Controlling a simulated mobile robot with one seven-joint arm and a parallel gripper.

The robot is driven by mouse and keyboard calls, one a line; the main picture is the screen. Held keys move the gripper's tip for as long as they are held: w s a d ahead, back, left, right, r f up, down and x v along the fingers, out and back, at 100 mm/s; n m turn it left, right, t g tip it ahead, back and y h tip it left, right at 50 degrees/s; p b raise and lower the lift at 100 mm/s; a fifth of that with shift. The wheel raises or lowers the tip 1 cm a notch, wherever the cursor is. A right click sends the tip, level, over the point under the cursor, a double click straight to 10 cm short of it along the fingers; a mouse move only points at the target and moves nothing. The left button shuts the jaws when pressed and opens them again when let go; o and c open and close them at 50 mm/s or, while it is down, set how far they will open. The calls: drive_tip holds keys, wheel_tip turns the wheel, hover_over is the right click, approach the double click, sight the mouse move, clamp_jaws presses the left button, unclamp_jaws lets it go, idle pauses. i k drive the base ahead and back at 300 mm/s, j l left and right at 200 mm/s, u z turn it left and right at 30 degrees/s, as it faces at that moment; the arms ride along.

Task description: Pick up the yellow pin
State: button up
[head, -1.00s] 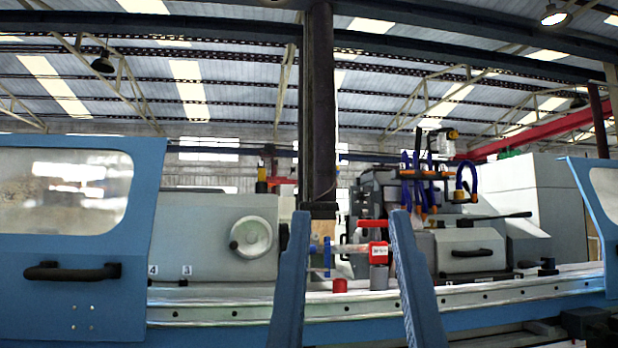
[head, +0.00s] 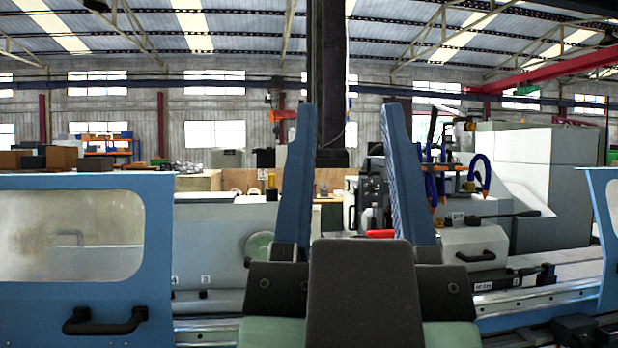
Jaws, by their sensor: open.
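My gripper (head: 349,108) is open, its two blue fingers pointing up in the middle of the head view, with nothing seen between them but the background. Its dark palm covers the middle of the machine. A small upright yellow object (head: 271,181) shows left of the left finger, above the grey housing. It is too small to tell whether it is the yellow pin or how far back it stands. My gripper is not touching it.
A blue door with a window (head: 80,245) stands at left, another (head: 605,225) at the right edge. A handwheel (head: 259,246) is partly hidden by the left finger. A red part (head: 380,233) shows between the fingers. Blue hoses (head: 481,172) rise at right.

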sight(272, 183)
drive_tip(key=i+l+u, duration=0.1)
drive_tip(key=i+u, duration=0.3)
drive_tip(key=i+l+u, duration=0.15)
drive_tip(key=u, duration=0.3)
drive_tip(key=i+l+u, duration=0.25)
drive_tip(key=u, duration=0.15)
drive_tip(key=i+l, duration=0.2)
drive_tip(key=i+l+u, duration=0.15)
drive_tip(key=l, duration=0.25)
drive_tip(key=i+l, duration=0.2)
drive_tip(key=l, duration=0.15)
drive_tip(key=i+l+u, duration=0.1)
drive_tip(key=l, duration=0.2)
drive_tip(key=i+l+u, duration=0.1)
drive_tip(key=i+l, duration=0.3)
drive_tip(key=l, duration=0.3)
drive_tip(key=i+l, duration=0.15)
drive_tip(key=l, duration=0.15)
drive_tip(key=i+l, duration=0.1)
drive_tip(key=l, duration=0.2)
drive_tip(key=i+l, duration=0.15)
drive_tip(key=l, duration=0.15)
drive_tip(key=i+l, duration=0.15)
drive_tip(key=l, duration=0.15)
